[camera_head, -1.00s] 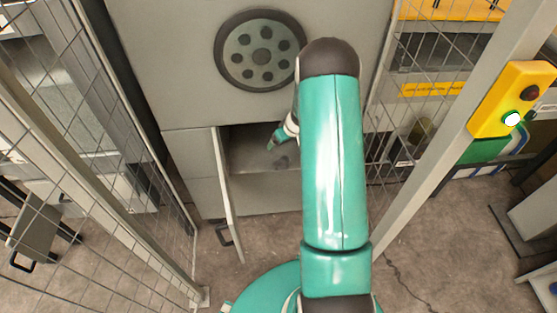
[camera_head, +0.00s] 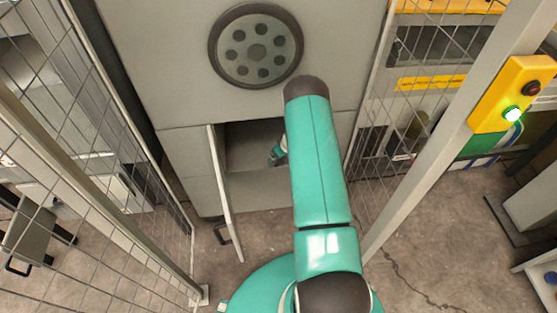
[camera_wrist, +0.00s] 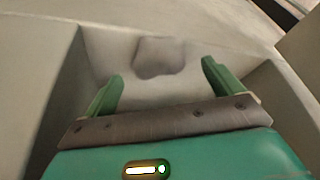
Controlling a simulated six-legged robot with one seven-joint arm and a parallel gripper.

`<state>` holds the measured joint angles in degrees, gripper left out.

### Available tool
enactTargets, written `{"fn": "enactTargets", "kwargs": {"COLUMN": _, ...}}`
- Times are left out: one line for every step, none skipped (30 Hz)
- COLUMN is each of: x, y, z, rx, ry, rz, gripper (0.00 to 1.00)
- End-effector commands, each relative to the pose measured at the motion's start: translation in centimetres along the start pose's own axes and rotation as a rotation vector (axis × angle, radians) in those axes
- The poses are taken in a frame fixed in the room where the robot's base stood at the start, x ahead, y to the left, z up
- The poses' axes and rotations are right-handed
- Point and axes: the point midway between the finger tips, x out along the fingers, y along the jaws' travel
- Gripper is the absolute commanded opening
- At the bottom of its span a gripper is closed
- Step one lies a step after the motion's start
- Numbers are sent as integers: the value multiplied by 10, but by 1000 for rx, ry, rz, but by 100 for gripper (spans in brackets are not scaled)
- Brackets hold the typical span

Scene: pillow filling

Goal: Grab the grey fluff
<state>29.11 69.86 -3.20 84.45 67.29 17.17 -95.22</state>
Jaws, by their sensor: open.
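The grey fluff (camera_wrist: 158,57) shows in the wrist view as a soft, rounded grey lump on the pale floor of the compartment. It lies ahead of my gripper (camera_wrist: 163,80), roughly centred between the two green fingers. The fingers are apart with nothing between them. In the head view my gripper (camera_head: 278,154) is small and partly hidden by my arm, at the mouth of the open compartment (camera_head: 250,150) in the grey machine. The fluff cannot be made out in the head view.
The compartment's door (camera_head: 224,190) stands open on the left. A round vent (camera_head: 256,46) is on the machine above. Mesh fences flank both sides. A yellow button box (camera_head: 513,95) with a lit green button is on the right post.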

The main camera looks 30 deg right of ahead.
Motion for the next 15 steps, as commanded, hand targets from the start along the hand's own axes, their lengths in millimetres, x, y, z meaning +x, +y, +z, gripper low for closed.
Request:
{"fn": "enactTargets", "kwargs": {"x": 6, "y": 0, "z": 0, "rx": -1, "ry": -2, "rz": -1, "gripper": 92}}
{"fn": "enactTargets", "kwargs": {"x": 9, "y": 0, "z": 0, "rx": -2, "ry": -2, "rz": -1, "gripper": 92}}
{"fn": "enactTargets", "kwargs": {"x": 14, "y": 0, "z": -1, "rx": -4, "ry": -3, "rz": -1, "gripper": 92}}
{"fn": "enactTargets", "kwargs": {"x": 19, "y": 0, "z": -1, "rx": -4, "ry": -3, "rz": -1, "gripper": 92}}
{"fn": "enactTargets", "kwargs": {"x": 23, "y": 1, "z": -2, "rx": -3, "ry": -2, "rz": -1, "gripper": 92}}
{"fn": "enactTargets", "kwargs": {"x": 30, "y": 2, "z": -2, "rx": -5, "ry": -3, "rz": -1, "gripper": 92}}
{"fn": "enactTargets", "kwargs": {"x": 34, "y": 2, "z": -2, "rx": -5, "ry": -3, "rz": -1, "gripper": 92}}
{"fn": "enactTargets", "kwargs": {"x": 38, "y": 2, "z": -2, "rx": -4, "ry": -3, "rz": -1, "gripper": 92}}
{"fn": "enactTargets", "kwargs": {"x": 42, "y": 2, "z": -2, "rx": -3, "ry": -2, "rz": -1, "gripper": 92}}
{"fn": "enactTargets", "kwargs": {"x": 45, "y": 3, "z": -3, "rx": -2, "ry": -2, "rz": -1, "gripper": 92}}
{"fn": "enactTargets", "kwargs": {"x": 47, "y": 3, "z": -3, "rx": -2, "ry": -2, "rz": -1, "gripper": 92}}
{"fn": "enactTargets", "kwargs": {"x": 49, "y": 3, "z": -3, "rx": -2, "ry": -2, "rz": -1, "gripper": 92}}
{"fn": "enactTargets", "kwargs": {"x": 50, "y": 3, "z": -3, "rx": -1, "ry": -1, "rz": -1, "gripper": 92}}
{"fn": "enactTargets", "kwargs": {"x": 50, "y": 3, "z": -3, "rx": -1, "ry": -1, "rz": -1, "gripper": 92}}
{"fn": "enactTargets", "kwargs": {"x": 50, "y": 3, "z": -3, "rx": -1, "ry": -1, "rz": 0, "gripper": 92}}
